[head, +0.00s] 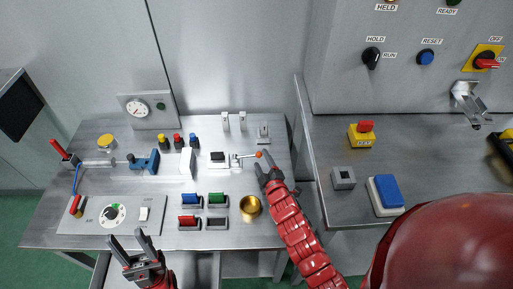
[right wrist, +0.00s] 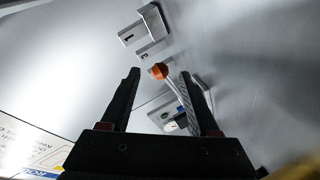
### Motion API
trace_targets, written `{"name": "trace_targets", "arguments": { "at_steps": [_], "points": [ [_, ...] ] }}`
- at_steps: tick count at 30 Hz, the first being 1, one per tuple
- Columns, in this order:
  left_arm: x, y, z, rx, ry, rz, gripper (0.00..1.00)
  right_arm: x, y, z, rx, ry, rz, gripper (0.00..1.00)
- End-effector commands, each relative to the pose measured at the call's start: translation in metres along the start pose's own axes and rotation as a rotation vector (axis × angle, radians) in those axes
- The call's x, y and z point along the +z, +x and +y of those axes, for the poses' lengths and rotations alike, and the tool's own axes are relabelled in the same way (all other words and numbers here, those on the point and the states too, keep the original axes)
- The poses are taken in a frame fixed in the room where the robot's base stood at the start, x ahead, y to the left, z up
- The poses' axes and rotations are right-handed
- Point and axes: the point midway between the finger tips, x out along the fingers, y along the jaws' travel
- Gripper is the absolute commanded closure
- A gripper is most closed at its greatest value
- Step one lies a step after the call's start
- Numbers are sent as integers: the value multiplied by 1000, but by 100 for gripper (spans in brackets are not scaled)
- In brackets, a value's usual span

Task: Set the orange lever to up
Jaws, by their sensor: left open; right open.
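The orange lever (head: 258,154) has a round orange knob on a thin metal rod, lying about level and pointing right from its mount at the back right of the left table. My right gripper (head: 266,165) is open, its fingertips close to the knob on the near side. In the right wrist view the knob (right wrist: 159,71) appears between the two open fingertips (right wrist: 160,76); I cannot tell whether either finger touches it. My left gripper (head: 126,238) is open and empty near the table's front edge, away from the lever.
A brass bowl (head: 250,207) stands beside my right arm. Upright metal tabs (head: 225,121) stand behind. A second bench (head: 420,150) is at right.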

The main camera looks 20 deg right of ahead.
Motion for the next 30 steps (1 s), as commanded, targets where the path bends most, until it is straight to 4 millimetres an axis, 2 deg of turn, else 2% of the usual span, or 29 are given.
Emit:
{"name": "trace_targets", "arguments": {
  "at_steps": [6,12,18,26,27,30],
  "points": [
    [-1,8,0,0,0,0,50,-1,38,1,-2,1,-2,38],
    [-2,12,-1,0,0,0,50,0,61,1,0,0,-1,38],
    [-2,13,-1,0,0,0,50,0,70,0,-2,0,-1,38],
    [-2,13,-1,0,0,0,50,0,71,-1,-1,0,0,38],
    [-2,13,-1,0,0,0,50,0,71,-1,-1,0,0,40],
    [-2,13,-1,0,0,0,50,0,71,-1,-1,0,0,58]
  ]
}}
